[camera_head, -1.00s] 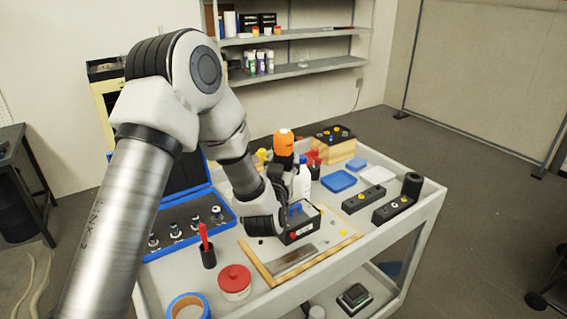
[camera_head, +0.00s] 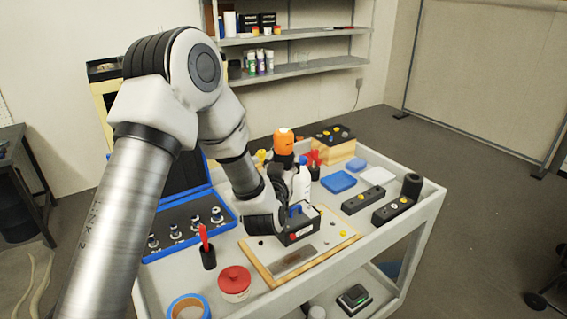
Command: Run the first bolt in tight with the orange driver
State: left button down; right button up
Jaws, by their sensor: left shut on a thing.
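The orange driver (camera_head: 284,141) stands upright with its orange end up and a dark part below it, behind my left gripper (camera_head: 284,188). My left gripper is shut on the driver, though my own wrist and fingers hide much of the grip. A black box with a blue handle (camera_head: 300,228) sits on a wooden-edged work board (camera_head: 262,273), just in front of and below the gripper. The driver's tip and the first bolt cannot be made out. My right gripper is out of view.
A white bottle (camera_head: 302,182) stands close to the gripper. A blue case with several sockets (camera_head: 160,217), a red screwdriver in a black holder (camera_head: 208,256), a red-lidded tub (camera_head: 234,280) and blue tape (camera_head: 188,306) crowd the left. Black blocks (camera_head: 395,209) and a blue tray (camera_head: 338,181) lie right.

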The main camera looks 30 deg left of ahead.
aim_at(281, 136)
pick_arm(q)
jog(key=shift+r+p, duration=2.6)
jog(key=shift+r, duration=1.55)
